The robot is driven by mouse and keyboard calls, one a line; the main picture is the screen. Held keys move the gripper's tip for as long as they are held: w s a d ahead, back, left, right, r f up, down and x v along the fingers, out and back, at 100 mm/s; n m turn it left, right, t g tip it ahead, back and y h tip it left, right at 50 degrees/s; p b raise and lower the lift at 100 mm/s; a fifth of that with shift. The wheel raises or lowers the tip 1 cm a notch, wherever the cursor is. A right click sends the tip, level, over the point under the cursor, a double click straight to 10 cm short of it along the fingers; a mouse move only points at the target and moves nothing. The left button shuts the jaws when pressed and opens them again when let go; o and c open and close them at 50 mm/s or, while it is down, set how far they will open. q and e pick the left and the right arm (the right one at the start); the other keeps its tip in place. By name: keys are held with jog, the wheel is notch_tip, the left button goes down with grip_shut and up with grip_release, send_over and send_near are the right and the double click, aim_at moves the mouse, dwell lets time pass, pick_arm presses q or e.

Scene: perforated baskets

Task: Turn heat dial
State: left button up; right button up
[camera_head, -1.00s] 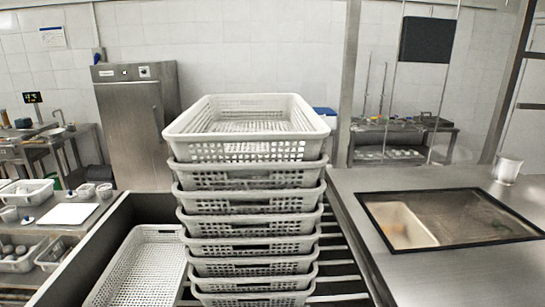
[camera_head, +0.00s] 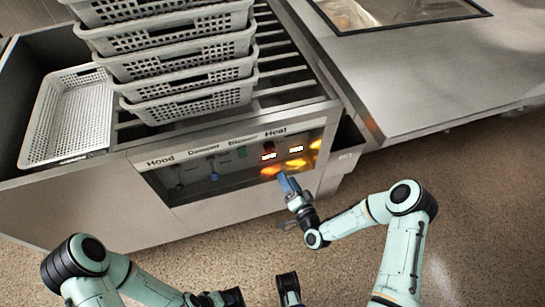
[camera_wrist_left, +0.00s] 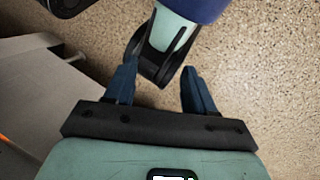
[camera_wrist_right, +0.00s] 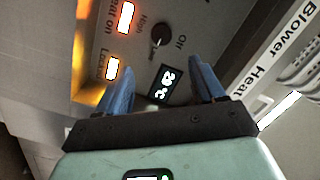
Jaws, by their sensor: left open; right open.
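The heat dial (camera_wrist_right: 160,34) is a small black knob between the "High" and "Off" marks in the right wrist view. My right gripper (camera_wrist_right: 160,70) is open and empty there, its blue fingers pointing at the panel, with the dial a little beyond and between the fingertips. In the head view my right gripper (camera_head: 286,182) is in front of the "Heat" part of the control panel (camera_head: 228,172); the dial is hard to make out there. My left gripper (camera_wrist_left: 157,78) is open and empty over the floor, away from the panel.
A temperature display (camera_wrist_right: 163,84) reads about 23 °C below the dial. Two lit indicators, "Heat on" (camera_wrist_right: 126,17) and a lower one (camera_wrist_right: 112,68), glow beside it. Stacked baskets (camera_head: 190,80) stand above the panel. A steel counter (camera_head: 420,90) is at right; the floor (camera_head: 480,200) is open.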

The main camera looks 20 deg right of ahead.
aim_at(272, 149)
jog(key=w, duration=0.4)
jog(key=w+a+b, duration=0.1)
jog(key=w, duration=0.8)
jog(key=shift+w+a+r+b, duration=0.1)
jog(key=shift+a+b, duration=0.3)
pick_arm(q)
jog(key=shift+t, duration=0.5)
jog(key=w+f, duration=0.1)
jog(key=w+a+f, duration=0.1)
jog(key=w, duration=0.1)
jog(key=shift+a+f, duration=0.15)
jog(key=shift+a, duration=0.05)
pick_arm(e)
jog(key=c, duration=1.1)
jog(key=shift+o, duration=0.2)
